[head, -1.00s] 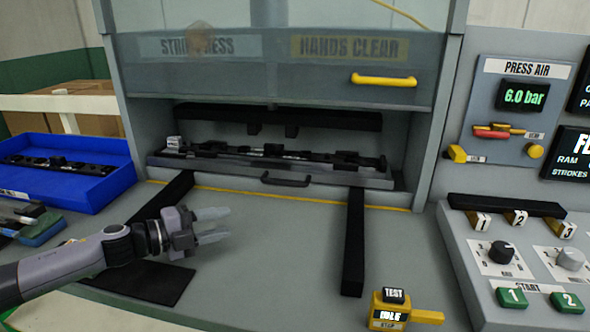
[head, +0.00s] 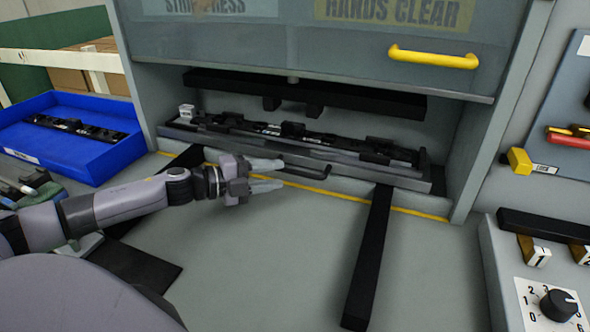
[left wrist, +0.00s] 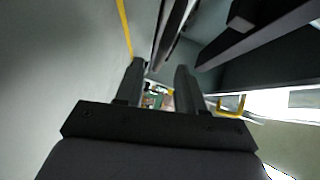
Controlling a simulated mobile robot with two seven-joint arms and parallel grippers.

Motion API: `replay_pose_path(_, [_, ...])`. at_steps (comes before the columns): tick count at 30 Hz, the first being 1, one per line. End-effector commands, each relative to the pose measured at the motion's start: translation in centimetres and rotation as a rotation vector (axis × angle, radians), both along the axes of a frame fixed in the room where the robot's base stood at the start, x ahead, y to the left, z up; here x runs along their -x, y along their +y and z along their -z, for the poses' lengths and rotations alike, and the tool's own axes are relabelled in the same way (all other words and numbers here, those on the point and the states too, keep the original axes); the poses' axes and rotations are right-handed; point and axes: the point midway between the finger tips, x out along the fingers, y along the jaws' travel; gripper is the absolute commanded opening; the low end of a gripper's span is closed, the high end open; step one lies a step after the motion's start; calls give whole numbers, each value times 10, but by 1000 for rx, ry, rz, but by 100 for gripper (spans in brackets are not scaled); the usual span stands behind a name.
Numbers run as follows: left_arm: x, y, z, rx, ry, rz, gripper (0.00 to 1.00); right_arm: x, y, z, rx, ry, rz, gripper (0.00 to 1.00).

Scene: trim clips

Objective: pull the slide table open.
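The slide table (head: 375,177) is a grey plate carrying a dark trim fixture, in the press opening behind the yellow line. My right gripper is not in view.
Two black rails (head: 368,255) run toward me over the clear grey bench. The raised guard with a yellow handle (head: 433,57) hangs above the opening. A blue tray (head: 65,150) stands at the left, a control panel with a knob (head: 558,305) at the right.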

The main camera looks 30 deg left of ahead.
Motion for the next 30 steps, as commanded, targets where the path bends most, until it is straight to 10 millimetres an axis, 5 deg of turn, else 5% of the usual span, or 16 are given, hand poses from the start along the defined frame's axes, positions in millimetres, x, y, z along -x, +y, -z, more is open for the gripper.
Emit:
replay_pose_path(15, [-40,-25,5,3,-2,0,38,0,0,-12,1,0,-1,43])
replay_pose_path(30, [-47,-30,8,0,0,1,35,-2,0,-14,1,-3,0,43])
